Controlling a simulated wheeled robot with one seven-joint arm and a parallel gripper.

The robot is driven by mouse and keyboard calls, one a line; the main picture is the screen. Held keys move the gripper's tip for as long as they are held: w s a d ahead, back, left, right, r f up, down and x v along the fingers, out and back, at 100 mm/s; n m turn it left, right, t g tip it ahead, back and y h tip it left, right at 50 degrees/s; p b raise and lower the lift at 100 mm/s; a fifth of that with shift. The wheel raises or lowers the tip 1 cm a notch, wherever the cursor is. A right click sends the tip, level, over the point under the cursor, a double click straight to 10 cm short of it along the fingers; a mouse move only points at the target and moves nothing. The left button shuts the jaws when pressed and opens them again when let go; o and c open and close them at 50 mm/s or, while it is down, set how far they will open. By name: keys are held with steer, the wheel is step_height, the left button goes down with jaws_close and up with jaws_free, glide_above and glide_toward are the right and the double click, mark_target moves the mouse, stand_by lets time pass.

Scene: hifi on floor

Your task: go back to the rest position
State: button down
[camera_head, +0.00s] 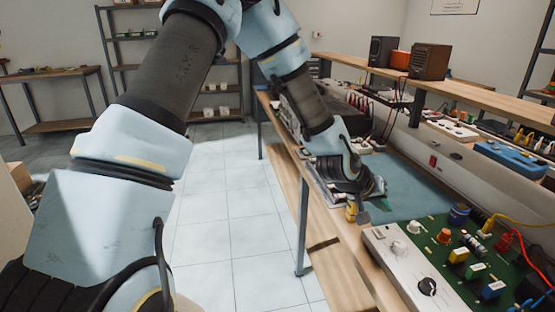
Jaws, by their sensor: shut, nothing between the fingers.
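My arm rises from the lower left of the head view, bends at the top and comes down towards the workbench (340,262). My gripper (366,213) is at its end, low over the front part of the bench, beside the blue-green mat (408,187). The fingers are small and partly dark in the picture; they are shut with nothing visible held. A small yellow item (351,212) shows just left of the fingers; I cannot tell whether they touch it.
A green circuit board with knobs (450,262) sits close to the right of my gripper. Dark equipment (345,105) stands on the bench behind my forearm. A raised shelf (465,90) holds speaker-like boxes (429,61). The tiled floor (225,220) left of the bench is clear.

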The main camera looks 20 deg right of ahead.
steer(key=w+a+r+n+t+y, duration=0.1)
steer(key=w+a+y, duration=0.3)
steer(key=a, duration=0.8)
steer(key=w+a+r+n+t+y, duration=0.15)
steer(key=w+a, duration=0.45)
steer(key=a, duration=0.6)
steer(key=s+a+r+n+g+y, duration=0.1)
steer(key=s+a+r+n, duration=0.1)
steer(key=a, duration=1)
steer(key=s+a+r+n+g+y, duration=0.1)
steer(key=s+a+r+y, duration=0.1)
steer(key=a, duration=1)
steer(key=shift+s+r+n, duration=0.35)
steer(key=shift+s+r, duration=0.5)
